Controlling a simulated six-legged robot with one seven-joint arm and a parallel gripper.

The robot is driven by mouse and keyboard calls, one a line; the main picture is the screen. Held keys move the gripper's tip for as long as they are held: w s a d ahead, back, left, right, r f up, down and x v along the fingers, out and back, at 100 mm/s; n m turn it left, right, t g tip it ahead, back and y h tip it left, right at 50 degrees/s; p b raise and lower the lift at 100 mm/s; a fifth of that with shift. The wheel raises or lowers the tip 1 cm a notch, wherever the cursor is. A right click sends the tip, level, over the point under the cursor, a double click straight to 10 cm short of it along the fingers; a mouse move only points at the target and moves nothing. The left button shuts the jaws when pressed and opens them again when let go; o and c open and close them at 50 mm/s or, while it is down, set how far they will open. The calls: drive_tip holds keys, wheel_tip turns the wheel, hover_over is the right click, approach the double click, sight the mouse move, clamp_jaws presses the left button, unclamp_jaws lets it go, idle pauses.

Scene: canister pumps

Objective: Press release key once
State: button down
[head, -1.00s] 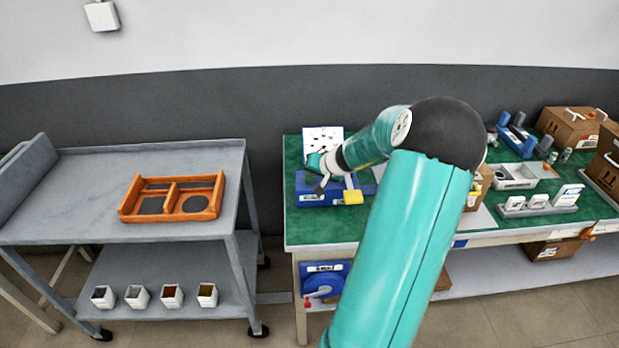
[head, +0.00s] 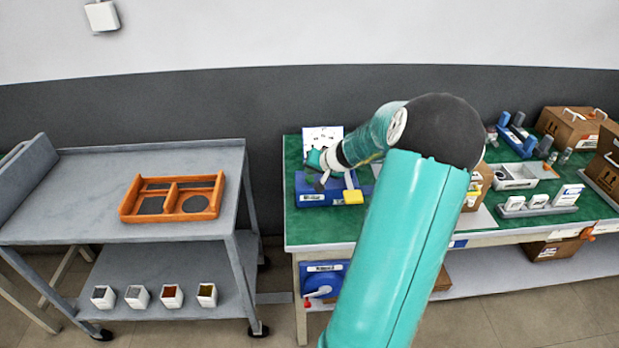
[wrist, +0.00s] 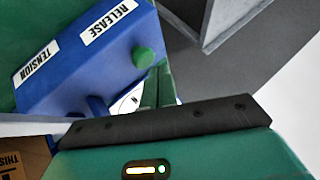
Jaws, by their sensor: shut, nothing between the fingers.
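The blue unit (head: 310,197) sits on the green bench top, partly behind my gripper. In the wrist view the unit (wrist: 85,60) carries a white RELEASE label (wrist: 110,20) and a TENSION label (wrist: 36,65). A round green key (wrist: 143,57) stands out beside the RELEASE label. A blue peg (wrist: 97,105) stands nearer the TENSION side. My gripper (head: 320,185) is shut and empty, low over the blue unit.
Trays, cartons (head: 572,128) and fixtures fill the bench to the right. A grey cart (head: 90,190) with an orange tray (head: 130,207) stands to the left.

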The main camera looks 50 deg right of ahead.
sight(312, 179)
drive_tip(key=shift+r, duration=0.3)
drive_tip(key=shift+r, duration=2.45)
